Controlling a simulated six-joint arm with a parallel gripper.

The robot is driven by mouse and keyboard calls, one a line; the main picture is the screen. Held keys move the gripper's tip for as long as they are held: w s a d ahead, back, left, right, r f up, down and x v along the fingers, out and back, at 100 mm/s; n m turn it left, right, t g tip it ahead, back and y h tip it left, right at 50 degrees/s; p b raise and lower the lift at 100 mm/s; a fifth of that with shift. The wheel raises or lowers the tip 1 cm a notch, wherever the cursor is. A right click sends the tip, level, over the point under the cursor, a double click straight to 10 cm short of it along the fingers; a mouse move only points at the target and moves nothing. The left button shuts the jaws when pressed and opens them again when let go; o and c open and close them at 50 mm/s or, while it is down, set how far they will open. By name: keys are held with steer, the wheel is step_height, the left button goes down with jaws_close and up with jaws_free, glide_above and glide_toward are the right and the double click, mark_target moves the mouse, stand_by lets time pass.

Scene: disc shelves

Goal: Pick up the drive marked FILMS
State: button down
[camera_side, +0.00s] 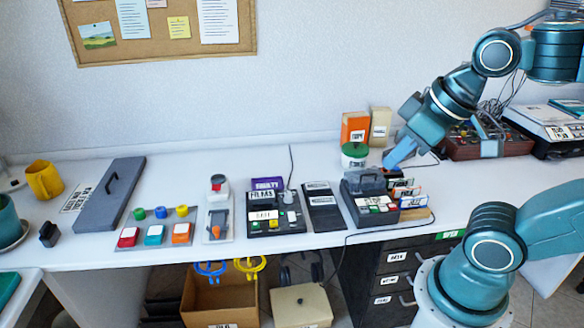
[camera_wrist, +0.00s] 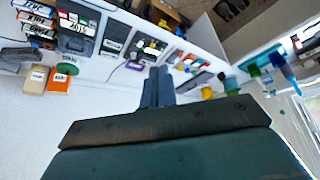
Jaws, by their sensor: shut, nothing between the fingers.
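The drive marked FILMS (camera_side: 260,198) is a small black block with a white label. It stands at the back left of a dark device (camera_side: 290,222) with a white-labelled front and coloured buttons. My gripper (camera_side: 390,166) is to the right of it, above the back of a dark box with a clear lid. Its blue-grey fingers (camera_wrist: 158,75) are together and empty in the wrist view. The dark device also shows in the wrist view (camera_wrist: 149,49), small and partly behind the fingertips; I cannot read the FILMS label there.
A purple-labelled box (camera_side: 267,184) stands close behind the FILMS drive. Black panels (camera_side: 322,212) lie right of the device, then the lidded box (camera_side: 363,182) and several labelled cases (camera_side: 408,194). Orange (camera_side: 354,128) and beige boxes stand behind. A lever panel (camera_side: 218,224) is at left.

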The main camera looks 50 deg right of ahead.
steer(key=c, duration=0.6)
jaws_free()
